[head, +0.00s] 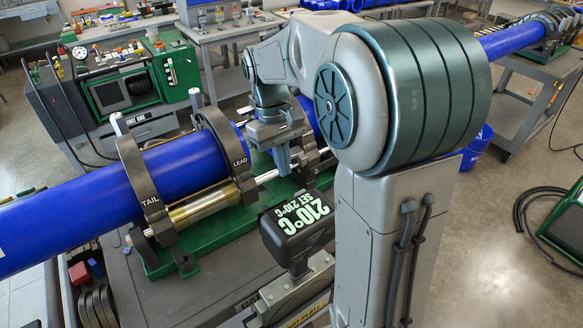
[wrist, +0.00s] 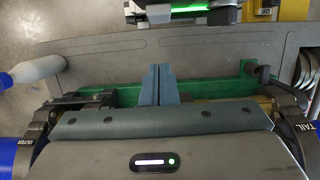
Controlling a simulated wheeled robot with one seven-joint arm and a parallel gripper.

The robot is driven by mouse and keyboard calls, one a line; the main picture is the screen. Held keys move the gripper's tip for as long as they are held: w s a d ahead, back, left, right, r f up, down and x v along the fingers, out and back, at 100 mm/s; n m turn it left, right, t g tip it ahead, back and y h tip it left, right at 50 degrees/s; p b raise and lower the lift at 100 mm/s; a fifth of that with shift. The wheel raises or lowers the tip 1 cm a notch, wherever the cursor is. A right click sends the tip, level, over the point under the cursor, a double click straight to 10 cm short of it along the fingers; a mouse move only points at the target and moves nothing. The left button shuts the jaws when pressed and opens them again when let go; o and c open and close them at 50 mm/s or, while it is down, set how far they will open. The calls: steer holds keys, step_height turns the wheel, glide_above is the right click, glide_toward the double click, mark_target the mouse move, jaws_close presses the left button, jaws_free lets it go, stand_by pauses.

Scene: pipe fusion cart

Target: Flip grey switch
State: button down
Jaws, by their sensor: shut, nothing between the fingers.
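My gripper (head: 287,168) hangs over the gap in the pipe clamping frame, its jaws pointing down. In the wrist view its two blue-grey fingers (wrist: 159,82) are together with nothing between them, above the green frame bed (wrist: 215,88). I cannot pick out a grey switch for certain in either view. The control unit (head: 120,75) at the upper left has a gauge and several small levers and knobs, too small to tell apart. A black box with a lit 210°C display (head: 298,215) stands in front of the gripper; my arm hides part of the area right of it.
A blue pipe (head: 180,170) runs through the dark clamp rings marked TAIL (head: 135,190) and LEAD (head: 222,140). A brass-coloured cylinder (head: 203,204) lies beside it. Grey cart deck (wrist: 110,45) shows bare beyond the fingers.

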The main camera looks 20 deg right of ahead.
steer(key=s+v, duration=0.2)
steer(key=v, duration=0.6)
steer(key=shift+w+d+r+b, duration=0.25)
steer(key=shift+r+b, duration=0.15)
steer(key=shift+r, duration=0.25)
